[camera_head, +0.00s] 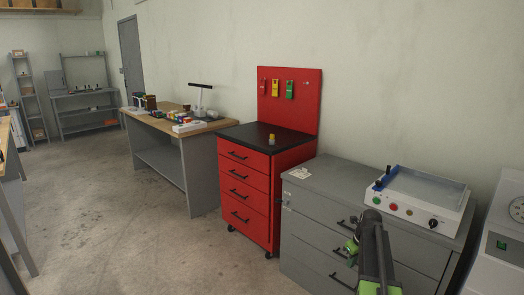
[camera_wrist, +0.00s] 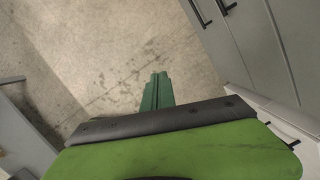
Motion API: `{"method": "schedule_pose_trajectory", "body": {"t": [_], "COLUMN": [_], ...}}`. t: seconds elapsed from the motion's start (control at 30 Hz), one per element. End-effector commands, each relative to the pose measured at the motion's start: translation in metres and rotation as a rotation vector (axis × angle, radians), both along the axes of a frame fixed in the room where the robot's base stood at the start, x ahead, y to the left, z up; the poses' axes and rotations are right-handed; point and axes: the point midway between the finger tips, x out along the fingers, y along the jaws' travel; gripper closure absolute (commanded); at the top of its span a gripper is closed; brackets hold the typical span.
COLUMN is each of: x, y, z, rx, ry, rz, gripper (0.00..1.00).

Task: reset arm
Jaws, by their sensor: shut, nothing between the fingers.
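My gripper (camera_wrist: 158,78) shows in the wrist view as two green fingers held together, with nothing between them. It points down over bare concrete floor. In the head view my arm rises at the lower right, and the green gripper (camera_head: 351,247) is in front of the grey drawer cabinet (camera_head: 325,180). I cannot tell from the head view how far it is from the cabinet front.
A white box former (camera_head: 415,200) with buttons sits on the grey cabinet. A red tool cart (camera_head: 245,190) carries a small yellow object (camera_head: 271,139). A workbench (camera_head: 195,165) with several items stands farther left. The floor (camera_head: 130,215) in the middle is clear.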

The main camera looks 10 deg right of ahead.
Motion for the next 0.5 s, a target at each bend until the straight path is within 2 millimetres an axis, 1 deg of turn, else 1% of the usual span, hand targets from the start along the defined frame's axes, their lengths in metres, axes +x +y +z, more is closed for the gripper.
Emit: {"method": "schedule_pose_trajectory", "body": {"t": [0.03, 0.07, 0.1, 0.17, 0.2, 0.27, 0.3, 0.37, 0.4, 0.43, 0.5], "x": [0.007, 0.011, 0.014, 0.014, 0.01, 0.0, -0.011, -0.033, -0.048, -0.059, -0.08], "y": [0.049, 0.075, 0.11, 0.164, 0.199, 0.251, 0.285, 0.332, 0.355, 0.367, 0.381], "z": [0.0, -0.001, -0.001, -0.002, -0.002, -0.003, -0.003, -0.004, -0.004, -0.005, -0.005], "rx": [-0.012, -0.021, -0.036, -0.06, -0.08, -0.113, -0.137, -0.179, -0.205, -0.223, -0.256], "ry": [0.006, 0.011, 0.016, 0.025, 0.029, 0.036, 0.041, 0.045, 0.049, 0.051, 0.053], "rz": [0.107, 0.18, 0.285, 0.465, 0.596, 0.82, 0.991, 1.282, 1.473, 1.607, 1.882], "gripper": [1.0, 1.0, 1.0, 1.0, 1.0, 1.0, 1.0, 1.0, 1.0, 1.0, 1.0]}}
